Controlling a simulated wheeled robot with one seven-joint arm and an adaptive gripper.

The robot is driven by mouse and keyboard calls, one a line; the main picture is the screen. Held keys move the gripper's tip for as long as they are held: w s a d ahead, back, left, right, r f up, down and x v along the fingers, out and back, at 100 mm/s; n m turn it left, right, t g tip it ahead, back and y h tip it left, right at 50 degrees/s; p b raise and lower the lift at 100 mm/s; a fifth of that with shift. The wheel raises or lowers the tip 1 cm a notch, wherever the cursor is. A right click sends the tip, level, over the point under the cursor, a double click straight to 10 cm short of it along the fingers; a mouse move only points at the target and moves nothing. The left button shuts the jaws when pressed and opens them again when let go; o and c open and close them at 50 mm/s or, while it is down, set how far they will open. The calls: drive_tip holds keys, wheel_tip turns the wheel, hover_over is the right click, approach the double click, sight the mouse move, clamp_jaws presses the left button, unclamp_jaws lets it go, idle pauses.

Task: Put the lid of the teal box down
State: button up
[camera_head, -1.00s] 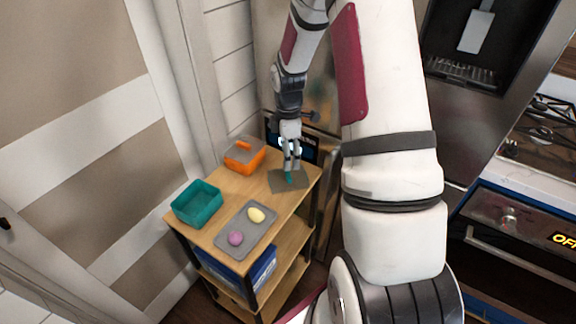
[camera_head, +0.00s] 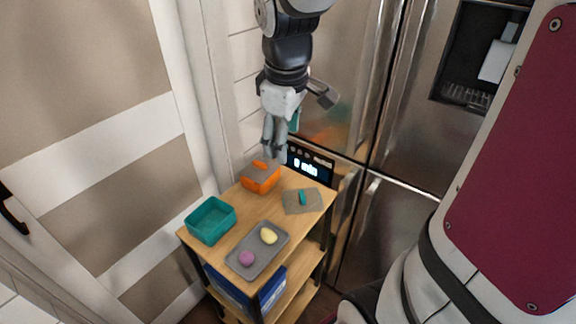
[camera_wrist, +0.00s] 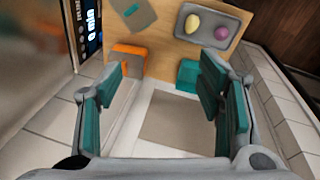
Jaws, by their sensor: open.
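The lid (camera_head: 314,202), a flat grey square with a teal handle, lies on the wooden top of the shelf cart at its right back corner. It also shows at the top of the wrist view (camera_wrist: 143,21). The teal box (camera_head: 211,222) stands open and empty at the cart's left edge, apart from the lid; in the wrist view it is partly hidden (camera_wrist: 187,78) by a finger. My gripper (camera_head: 276,148) is open and empty, raised above the back of the cart near the orange box. Its two teal-padded fingers stand wide apart in the wrist view (camera_wrist: 160,105).
A grey tray (camera_head: 250,265) holds a yellow item (camera_head: 268,236) and a purple item (camera_head: 246,258). A dark display (camera_head: 310,166) stands behind the cart, before the steel fridge. Bare wood lies between boxes and tray.

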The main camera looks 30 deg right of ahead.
drive_tip(key=s+a+r+m+t, duration=0.1)
drive_tip(key=s+a+m, duration=0.1)
drive_tip(key=s, duration=0.2)
drive_tip(key=s+a+r+m, duration=0.2)
drive_tip(key=s+a, duration=0.1)
drive_tip(key=s, duration=0.2)
drive_tip(key=s+a+r+m+t+y, duration=0.1)
drive_tip(key=s+a+r+m, duration=0.1)
drive_tip(key=s, duration=0.3)
drive_tip(key=shift+s+a+t, duration=0.25)
drive_tip(key=shift+a+t, duration=0.05)
drive_tip(key=shift+a, duration=0.15)
drive_tip(key=shift+r, duration=0.1)
